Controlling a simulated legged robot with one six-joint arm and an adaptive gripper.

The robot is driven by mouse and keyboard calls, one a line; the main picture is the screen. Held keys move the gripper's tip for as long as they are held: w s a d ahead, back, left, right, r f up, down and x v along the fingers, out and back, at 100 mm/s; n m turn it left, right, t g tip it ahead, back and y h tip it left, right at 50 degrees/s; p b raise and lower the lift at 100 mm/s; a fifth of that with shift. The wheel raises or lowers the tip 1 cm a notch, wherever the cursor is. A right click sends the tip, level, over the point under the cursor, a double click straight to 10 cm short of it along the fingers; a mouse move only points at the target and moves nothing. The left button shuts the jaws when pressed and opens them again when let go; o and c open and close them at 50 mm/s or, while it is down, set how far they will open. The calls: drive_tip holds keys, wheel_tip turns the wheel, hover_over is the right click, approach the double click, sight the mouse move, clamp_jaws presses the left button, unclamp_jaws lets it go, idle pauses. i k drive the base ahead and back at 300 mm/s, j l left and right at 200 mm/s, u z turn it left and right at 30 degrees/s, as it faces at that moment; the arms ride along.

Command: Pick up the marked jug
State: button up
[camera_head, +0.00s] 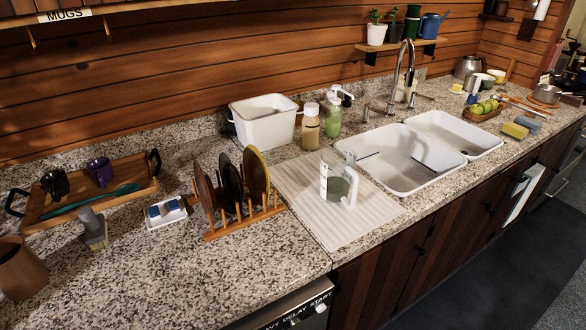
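A jug (325,183) with a white upright handle and a grey-green see-through looking body stands on the pale ribbed drying mat (365,217), left of the double sink. Its handle is on the right side, toward the counter's front edge. It is too small for me to read any marking on it. My gripper is not in view, and nothing touches the jug.
The white double sink (395,165) and tap (403,75) are to the right. A white bin (264,122) and soap bottles (310,128) stand behind. The mat's front part is clear.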

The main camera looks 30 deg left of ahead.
sight(338, 163)
drive_tip(key=i+u, duration=0.2)
drive_tip(key=u, duration=0.2)
drive_tip(key=i+u, duration=0.2)
drive_tip(key=u, duration=0.25)
drive_tip(key=i+l+u, duration=0.2)
drive_tip(key=u, duration=0.2)
drive_tip(key=i+l+u, duration=0.15)
drive_tip(key=u, duration=0.25)
